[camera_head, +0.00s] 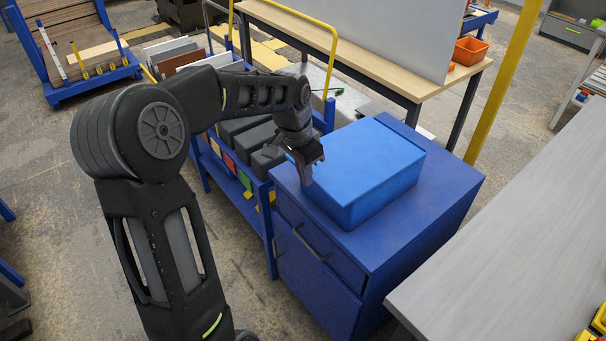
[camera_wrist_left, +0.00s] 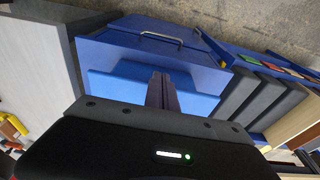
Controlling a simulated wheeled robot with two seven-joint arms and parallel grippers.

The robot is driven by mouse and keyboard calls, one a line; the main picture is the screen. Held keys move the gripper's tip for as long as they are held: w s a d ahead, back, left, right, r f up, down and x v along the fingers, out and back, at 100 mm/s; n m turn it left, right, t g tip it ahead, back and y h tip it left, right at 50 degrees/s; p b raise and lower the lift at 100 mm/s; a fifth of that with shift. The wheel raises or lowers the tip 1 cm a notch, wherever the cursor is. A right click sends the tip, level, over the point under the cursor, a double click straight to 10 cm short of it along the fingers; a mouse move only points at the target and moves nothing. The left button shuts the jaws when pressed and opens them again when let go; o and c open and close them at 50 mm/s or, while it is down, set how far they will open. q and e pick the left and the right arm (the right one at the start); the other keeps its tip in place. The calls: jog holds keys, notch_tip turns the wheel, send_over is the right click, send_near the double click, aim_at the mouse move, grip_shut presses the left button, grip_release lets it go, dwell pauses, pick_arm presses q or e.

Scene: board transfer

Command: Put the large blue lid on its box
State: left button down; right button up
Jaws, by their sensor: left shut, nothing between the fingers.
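A large blue box (camera_head: 372,195) stands on top of a dark blue cabinet. A flat, bright blue lid (camera_head: 368,148) covers its top and looks level; I cannot tell how tightly it sits. My left gripper (camera_head: 306,178) is at the near left edge of the box, fingers pointing down, shut and empty. I cannot tell whether it touches the box. In the left wrist view, the closed fingers (camera_wrist_left: 161,92) stand in front of the bright blue lid (camera_wrist_left: 108,88) and hide its middle. My right gripper is in neither view.
The blue cabinet (camera_head: 425,235) has bare room around the box. A grey worktop (camera_head: 520,230) lies to its right. A blue rack with dark bins (camera_head: 240,130) is on the left, beneath my left arm. A wooden-topped bench (camera_head: 400,80) and yellow post stand behind.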

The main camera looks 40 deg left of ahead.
aim_at(320, 173)
pick_arm(q)
jog(key=shift+w+d+p, duration=0.15)
jog(key=shift+w+d, duration=0.05)
jog(key=shift+w, duration=0.5)
jog(key=shift+w+d+p, duration=0.2)
jog(key=shift+w+d, duration=0.05)
jog(key=shift+w, duration=0.5)
jog(key=shift+w+d+p, duration=0.15)
jog(key=shift+w+d, duration=0.05)
jog(key=shift+w, duration=0.5)
jog(key=shift+s, duration=0.1)
jog(key=shift+s+a+b, duration=0.2)
jog(key=shift+s, duration=0.35)
jog(key=shift+s+a+b, duration=0.15)
jog(key=shift+s+b, duration=0.05)
jog(key=shift+s, duration=0.35)
notch_tip(320, 173, up, 7)
jog(key=p, duration=0.5)
jog(key=shift+r, duration=0.1)
